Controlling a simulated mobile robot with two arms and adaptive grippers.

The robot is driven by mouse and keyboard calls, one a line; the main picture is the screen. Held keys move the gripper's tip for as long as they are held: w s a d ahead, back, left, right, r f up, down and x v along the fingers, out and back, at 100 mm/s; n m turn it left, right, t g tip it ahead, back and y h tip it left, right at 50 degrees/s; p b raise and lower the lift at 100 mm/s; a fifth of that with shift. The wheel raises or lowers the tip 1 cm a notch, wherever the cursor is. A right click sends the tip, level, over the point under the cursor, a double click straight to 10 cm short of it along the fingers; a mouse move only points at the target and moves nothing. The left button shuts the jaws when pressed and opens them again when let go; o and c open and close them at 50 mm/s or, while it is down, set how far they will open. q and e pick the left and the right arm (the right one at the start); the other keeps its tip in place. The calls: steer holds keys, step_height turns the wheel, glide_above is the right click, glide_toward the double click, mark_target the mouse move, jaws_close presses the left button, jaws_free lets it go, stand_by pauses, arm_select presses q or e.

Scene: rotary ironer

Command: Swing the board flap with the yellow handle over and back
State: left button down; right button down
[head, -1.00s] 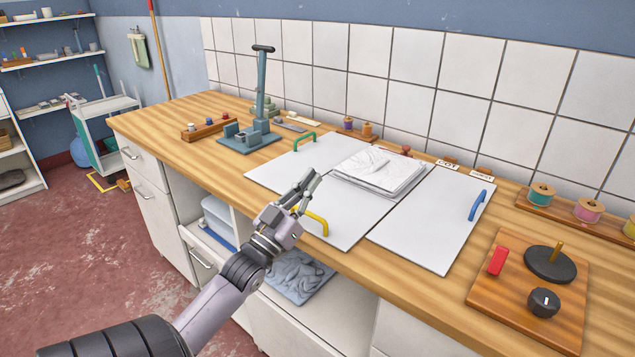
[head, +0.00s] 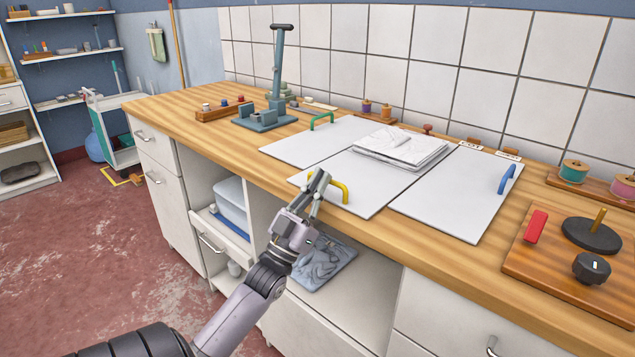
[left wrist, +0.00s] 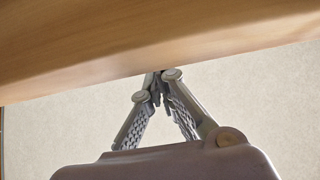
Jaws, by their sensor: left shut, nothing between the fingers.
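The white board flap (head: 372,186) with the yellow handle (head: 341,190) lies flat on the wooden counter, the middle one of three white panels. The yellow handle stands near its front edge. In the left wrist view the closed fingers (left wrist: 158,80) are seen close to the wooden counter edge (left wrist: 150,45); the handle is not seen there. My right gripper is not in view.
A panel with a green handle (head: 321,120) lies to the left, one with a blue handle (head: 507,179) to the right. A folded white cloth stack (head: 402,147) lies behind the flap. A wooden control board (head: 560,250) with red lever and black knob sits at the right.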

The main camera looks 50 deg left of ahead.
arm_select(q)
steer(key=shift+d+f, duration=0.1)
steer(key=shift+f, duration=0.3)
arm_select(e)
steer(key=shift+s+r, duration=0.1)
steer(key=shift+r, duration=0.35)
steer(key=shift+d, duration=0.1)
arm_select(q)
steer(key=shift+f, duration=0.1)
steer(key=v, duration=1.1)
steer(key=shift+s, duration=0.5)
steer(key=shift+d+f, duration=0.1)
